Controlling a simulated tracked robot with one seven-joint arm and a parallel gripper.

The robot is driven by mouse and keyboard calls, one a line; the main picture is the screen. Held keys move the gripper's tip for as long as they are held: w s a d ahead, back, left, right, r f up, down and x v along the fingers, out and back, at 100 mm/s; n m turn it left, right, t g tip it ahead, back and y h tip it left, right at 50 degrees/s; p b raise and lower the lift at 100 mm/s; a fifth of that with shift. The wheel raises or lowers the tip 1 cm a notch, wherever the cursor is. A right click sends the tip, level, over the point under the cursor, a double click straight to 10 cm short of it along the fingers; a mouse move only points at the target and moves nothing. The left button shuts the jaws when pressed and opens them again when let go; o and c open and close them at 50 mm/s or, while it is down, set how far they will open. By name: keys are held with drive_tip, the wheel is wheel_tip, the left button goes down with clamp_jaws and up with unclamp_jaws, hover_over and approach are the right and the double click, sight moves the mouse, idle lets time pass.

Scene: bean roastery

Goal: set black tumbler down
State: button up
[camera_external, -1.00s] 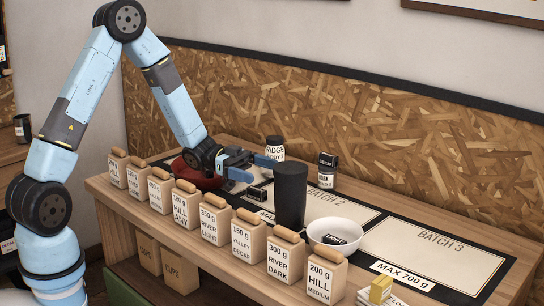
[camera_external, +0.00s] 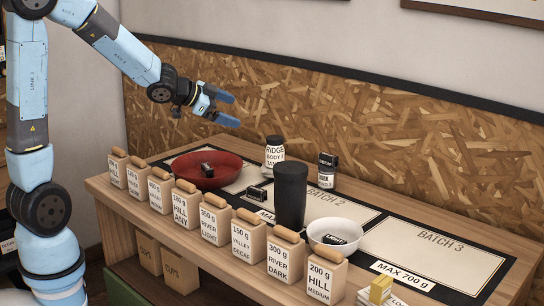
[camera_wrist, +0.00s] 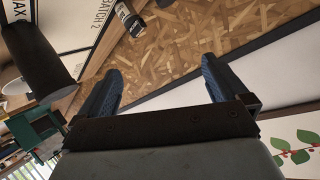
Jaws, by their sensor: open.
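The black tumbler (camera_external: 291,196) stands upright on the table mat near the Batch 2 area, just left of the white bowl. In the wrist view, a large dark cylinder (camera_wrist: 38,60) at the left looks like the same tumbler. My gripper (camera_external: 230,109) is open and empty. It is raised in the air above and behind the red bowl, to the left of the tumbler and well apart from it. Its two blue fingers are spread with nothing between them in the wrist view (camera_wrist: 160,80).
A row of labelled bean bags (camera_external: 215,222) lines the table's front edge. A red bowl (camera_external: 190,181) at the left and a white bowl (camera_external: 360,226) each hold a small dark item. Two jars (camera_external: 274,152) (camera_external: 327,172) stand behind the tumbler. The Batch 3 area (camera_external: 440,250) is clear.

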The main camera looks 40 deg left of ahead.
drive_tip(key=s+a+r+n+g+y, duration=0.1)
drive_tip(key=s+a+r+n+y, duration=0.2)
drive_tip(key=s+a, duration=0.3)
drive_tip(key=s+a+r+n+g+y, duration=0.1)
drive_tip(key=s+a+r+n+y, duration=0.25)
drive_tip(key=s, duration=0.55)
drive_tip(key=s+d+f+n+g+h, duration=0.1)
drive_tip(key=s+n+g+h, duration=0.1)
drive_tip(key=s, duration=1.6)
drive_tip(key=shift+n+g, duration=0.45)
drive_tip(key=shift+g, duration=0.55)
drive_tip(key=shift+f, duration=0.1)
